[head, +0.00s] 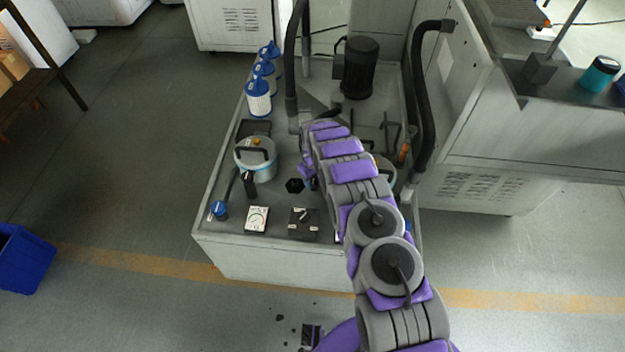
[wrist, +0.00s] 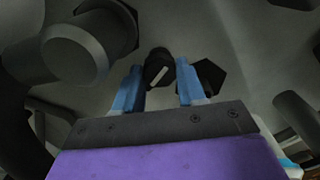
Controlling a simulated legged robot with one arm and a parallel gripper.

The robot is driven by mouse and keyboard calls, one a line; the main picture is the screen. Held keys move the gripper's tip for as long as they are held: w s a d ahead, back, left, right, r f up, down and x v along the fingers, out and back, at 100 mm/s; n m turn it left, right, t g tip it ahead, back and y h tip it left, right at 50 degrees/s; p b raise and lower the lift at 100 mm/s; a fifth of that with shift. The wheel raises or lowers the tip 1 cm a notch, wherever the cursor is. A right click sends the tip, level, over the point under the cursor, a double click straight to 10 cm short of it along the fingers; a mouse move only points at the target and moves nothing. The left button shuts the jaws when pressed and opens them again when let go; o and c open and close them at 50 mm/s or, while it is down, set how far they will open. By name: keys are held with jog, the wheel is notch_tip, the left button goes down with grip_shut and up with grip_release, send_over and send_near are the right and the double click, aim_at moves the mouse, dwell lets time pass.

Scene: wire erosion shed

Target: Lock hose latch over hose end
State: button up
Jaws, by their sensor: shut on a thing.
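In the wrist view my gripper (wrist: 158,68) has its two blue fingers on either side of a small dark round piece with a pale bar (wrist: 158,66) and is shut on it. I cannot tell for certain whether this is the hose latch. In the head view my arm reaches over the grey bench, and its links hide most of the gripper. A black hexagonal piece (head: 295,185) lies just left of the gripper there; one also shows beside the right finger in the wrist view (wrist: 209,76). A thick grey cylinder (wrist: 75,54) with a dark collar fills the wrist view's upper left.
On the bench (head: 262,252) stand a lidded pot (head: 256,165), blue-topped filters (head: 258,96), a dial gauge (head: 256,219), a black switch box (head: 303,224) and a black motor (head: 360,68). A thick black hose (head: 422,110) rises at right. The floor at left is mostly open.

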jog(key=shift+c, duration=0.7)
jog(key=shift+m, duration=0.3)
jog(key=shift+r+m+p, duration=0.1)
jog(key=shift+m+p, duration=0.35)
jog(key=shift+m, duration=0.45)
jog(key=m+p, duration=0.1)
jog(key=m, duration=0.5)
jog(key=shift+a+p, duration=0.1)
jog(key=shift+p, duration=0.25)
jog(key=m, duration=0.4)
jog(key=shift+m+p, duration=0.35)
jog(key=shift+m, duration=0.05)
jog(key=m, duration=0.4)
jog(key=shift+w, duration=0.1)
jog(key=shift+m, duration=0.3)
